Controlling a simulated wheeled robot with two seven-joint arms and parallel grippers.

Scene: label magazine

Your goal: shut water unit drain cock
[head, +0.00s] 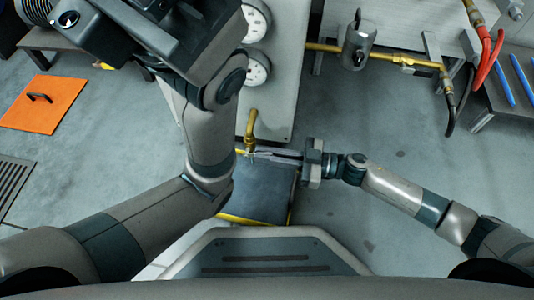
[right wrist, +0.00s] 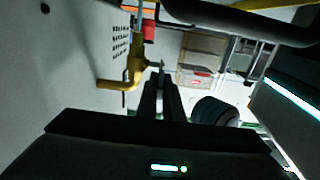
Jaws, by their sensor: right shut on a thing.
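The drain cock (head: 250,136) is a brass fitting with a bent pipe, low on the front of the pale water unit (head: 272,100). In the right wrist view the brass cock (right wrist: 136,68) stands just left of the fingertips. My right gripper (head: 258,153) comes in from the right and is shut at the cock's lower end, apparently on its small handle. The right wrist view shows the fingers (right wrist: 161,88) close together with a thin tip between them. The handle itself is mostly hidden by the fingers. My left arm reaches up at left; its fingertips do not show.
A dark, yellow-edged tray (head: 255,195) lies below the cock. A brass pipe with a grey valve body (head: 357,45) runs at upper right. An orange mat (head: 40,104) and a floor grate (head: 15,180) lie at left. The floor right of the unit is clear.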

